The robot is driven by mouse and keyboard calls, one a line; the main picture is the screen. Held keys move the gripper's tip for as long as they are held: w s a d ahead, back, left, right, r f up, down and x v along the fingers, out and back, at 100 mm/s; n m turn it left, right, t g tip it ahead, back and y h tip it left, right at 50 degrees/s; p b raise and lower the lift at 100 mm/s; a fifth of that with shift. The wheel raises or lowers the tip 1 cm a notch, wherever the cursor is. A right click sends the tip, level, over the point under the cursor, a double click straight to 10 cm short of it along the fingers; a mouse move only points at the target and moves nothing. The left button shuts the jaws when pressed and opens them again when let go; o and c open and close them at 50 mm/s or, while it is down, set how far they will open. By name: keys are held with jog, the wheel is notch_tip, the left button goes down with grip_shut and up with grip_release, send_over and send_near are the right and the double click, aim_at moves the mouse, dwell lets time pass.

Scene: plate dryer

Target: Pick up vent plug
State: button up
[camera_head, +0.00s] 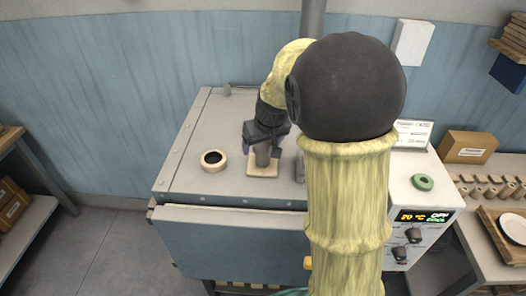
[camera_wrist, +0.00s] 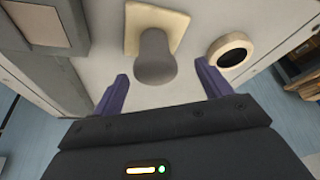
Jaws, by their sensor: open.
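The vent plug (camera_wrist: 155,58) is a grey rounded cylinder standing on a square cream pad (camera_wrist: 172,20) in the wrist view. In the head view the plug (camera_head: 263,156) stands on the cream pad (camera_head: 262,172) on top of the dryer. My gripper (camera_wrist: 161,76) is open, with one purple finger on each side of the plug and gaps visible between. In the head view my gripper (camera_head: 263,146) is right over the plug and partly hides it.
A cream ring (camera_head: 213,168) with a dark hole lies left of the plug on the dryer top (camera_head: 190,187). A small grey post (camera_head: 300,167) stands to its right. The control panel (camera_head: 424,217) with a green ring (camera_head: 422,182) is farther right. The front-left top is clear.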

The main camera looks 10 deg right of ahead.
aim_at(263, 145)
jog(key=shift+f, duration=0.1)
jog(key=shift+w+d+f+p, duration=0.15)
jog(key=shift+w+f+p, duration=0.25)
jog(key=shift+f, duration=0.1)
jog(key=p+x, duration=0.1)
jog(key=x, duration=0.3)
jog(key=shift+w, duration=0.1)
jog(key=c, duration=1.1)
